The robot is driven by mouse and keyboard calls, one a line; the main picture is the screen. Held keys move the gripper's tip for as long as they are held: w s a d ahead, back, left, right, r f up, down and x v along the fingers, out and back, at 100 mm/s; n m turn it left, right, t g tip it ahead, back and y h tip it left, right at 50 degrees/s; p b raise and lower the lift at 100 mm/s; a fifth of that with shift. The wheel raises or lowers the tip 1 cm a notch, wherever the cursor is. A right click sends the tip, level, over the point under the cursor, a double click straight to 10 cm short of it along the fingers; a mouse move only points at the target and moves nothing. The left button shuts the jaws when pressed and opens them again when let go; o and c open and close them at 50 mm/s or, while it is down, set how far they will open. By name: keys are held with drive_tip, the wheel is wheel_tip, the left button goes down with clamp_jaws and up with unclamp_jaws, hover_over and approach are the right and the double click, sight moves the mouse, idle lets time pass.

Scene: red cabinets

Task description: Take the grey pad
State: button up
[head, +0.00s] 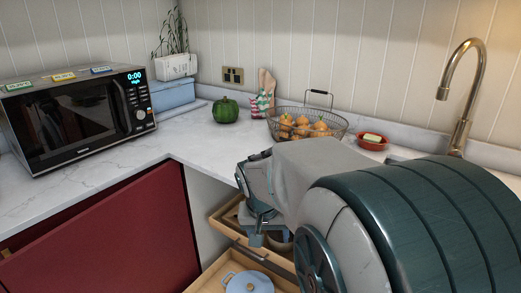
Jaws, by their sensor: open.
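I cannot make out a grey pad for certain in the head view. My gripper (265,239) points down over an open upper drawer (225,216) below the counter. It is open, and I cannot see anything between its fingers. The gripper and my arm hide much of this drawer. Part of a round, pale item (281,246) shows inside it, just behind the fingers.
A lower open drawer holds a blue lidded pot (248,283). On the counter are a microwave (80,112), a blue box (172,94), a green pumpkin (225,110), a wire basket (276,132) and a red dish (372,144). A faucet (463,125) stands at right.

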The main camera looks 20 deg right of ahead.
drive_tip(key=w+d+r+m+h+p, duration=0.1)
drive_tip(key=w+d+r+m+p, duration=0.25)
drive_tip(key=d+r+p, duration=0.4)
drive_tip(key=w+d+r+m+p, duration=0.2)
drive_tip(key=w+d+r+p, duration=0.2)
drive_tip(key=r+p, duration=0.65)
drive_tip(key=shift+t, duration=0.3)
drive_tip(key=x, duration=0.4)
drive_tip(key=b+x, duration=0.1)
drive_tip(key=x, duration=0.1)
drive_tip(key=shift+w+d, duration=0.35)
drive_tip(key=shift+d, duration=0.1)
drive_tip(key=shift+p+x, duration=0.4)
drive_tip(key=shift+x, duration=2.6)
drive_tip(key=shift+w+d+r, duration=0.1)
drive_tip(key=shift+w, duration=0.05)
drive_tip(key=c, duration=1.1)
